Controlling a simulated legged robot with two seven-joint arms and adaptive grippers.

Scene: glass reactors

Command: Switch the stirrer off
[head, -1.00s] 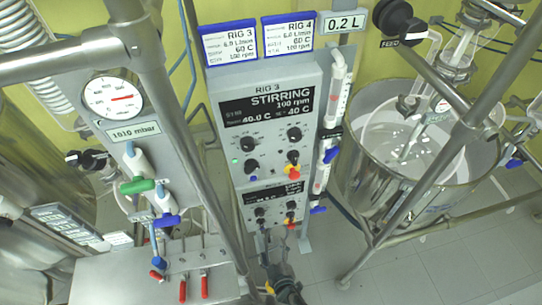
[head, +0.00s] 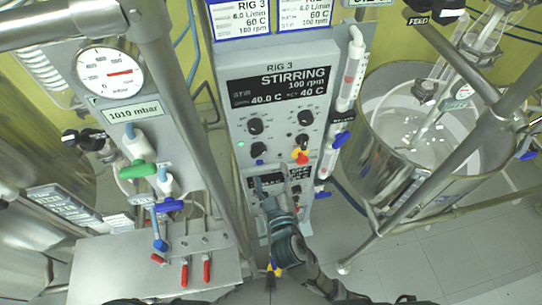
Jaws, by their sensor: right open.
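The RIG 3 control panel (head: 281,138) stands upright in the middle. Its dark display (head: 279,87) reads STIRRING 100 rpm, with 40.0 C below. Under it are several black knobs, including a left one (head: 256,126) and a right one (head: 305,118). A red and yellow switch (head: 300,156) sits lower right, and a green lamp (head: 240,144) is lit at left. My right gripper (head: 268,192) comes up from below, open, in front of the lower panel. It hides part of that panel, below the upper knobs. I cannot tell whether it touches anything. My left gripper is not visible.
A steel vessel with a glass reactor (head: 420,140) stands at right, behind slanting metal pipes. A pressure gauge (head: 110,71) reading 1010 mbar and coloured valves are at left. A steel box with red levers (head: 184,272) is at lower left.

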